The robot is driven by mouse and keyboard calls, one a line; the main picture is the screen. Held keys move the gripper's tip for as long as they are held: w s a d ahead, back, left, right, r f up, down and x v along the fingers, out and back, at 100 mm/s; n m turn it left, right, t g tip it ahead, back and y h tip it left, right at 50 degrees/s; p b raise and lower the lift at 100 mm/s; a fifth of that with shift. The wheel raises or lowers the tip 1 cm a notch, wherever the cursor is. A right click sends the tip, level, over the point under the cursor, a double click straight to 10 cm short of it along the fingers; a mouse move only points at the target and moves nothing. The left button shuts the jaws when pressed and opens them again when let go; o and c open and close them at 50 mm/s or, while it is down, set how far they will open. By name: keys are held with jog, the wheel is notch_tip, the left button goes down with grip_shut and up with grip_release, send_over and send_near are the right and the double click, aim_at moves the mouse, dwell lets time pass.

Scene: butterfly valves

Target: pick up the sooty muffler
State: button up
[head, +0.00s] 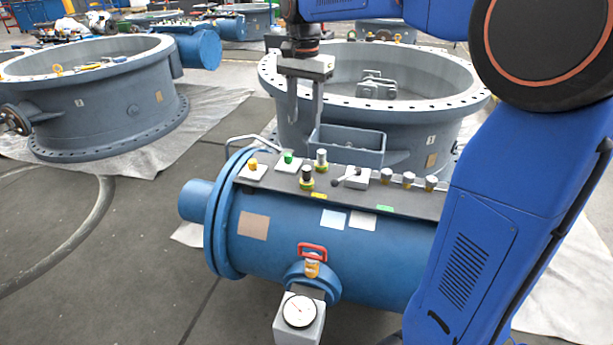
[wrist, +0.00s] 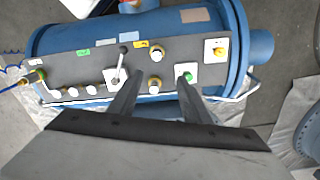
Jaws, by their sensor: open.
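The sooty muffler appears to be the dark, black-topped fitting with a yellow-green base (head: 307,178) on the panel of the blue cylinder. In the wrist view it seems to be the upper of two round fittings (wrist: 157,53). A silver-topped fitting (head: 321,160) stands just behind it, and shows as the lower one in the wrist view (wrist: 155,86). My gripper (head: 305,122) is open and empty above the panel's far side. In the wrist view its fingers (wrist: 160,82) straddle the silver-topped fitting's image, with the dark fitting beyond the tips.
The dark panel (head: 335,194) also carries a green button (head: 288,157), a yellow knob (head: 252,165), a lever valve (head: 352,178) and three silver-topped fittings (head: 409,179). A grey open bin (head: 347,158) is behind the panel. A red-handled part (head: 312,252) and a gauge (head: 299,311) are at the front.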

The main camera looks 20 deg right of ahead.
send_over(307, 168)
jog(key=w, duration=0.1)
notch_tip(307, 168, down, 11)
jog(key=shift+f, duration=0.2)
jog(key=shift+s+f, duration=0.2)
jog(key=shift+f, duration=1.15)
jog(key=shift+s+f, duration=0.2)
jog(key=shift+f, duration=1.1)
jog(key=shift+c, duration=0.6)
jog(key=c, duration=0.9)
